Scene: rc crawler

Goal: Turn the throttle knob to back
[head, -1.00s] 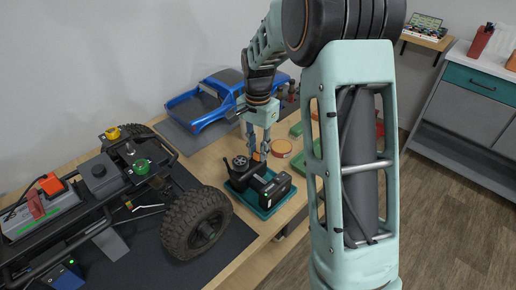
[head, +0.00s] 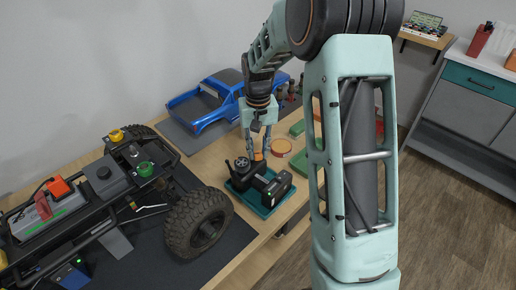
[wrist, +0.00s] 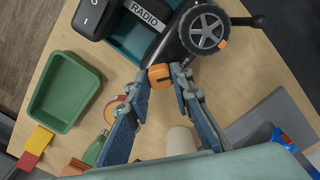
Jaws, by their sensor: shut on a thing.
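The black radio transmitter (head: 268,183) rests on a teal tray (head: 264,208) on the wooden bench. It also shows at the top of the wrist view, with its RADIO label (wrist: 146,14) and grey steering wheel (wrist: 205,31). The orange throttle knob (wrist: 160,77) sticks out of the transmitter's near side in the wrist view. My gripper (wrist: 166,76) is shut on this knob, one blue fingertip on each side. In the head view my gripper (head: 257,152) points down at the transmitter, and the knob is small and partly hidden by the fingers.
A large crawler chassis (head: 98,180) stands on a dark mat at the left, its tire (head: 198,222) close to the transmitter. A blue truck body (head: 205,100) is behind. A green bin (wrist: 65,92) and several small items lie around my gripper.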

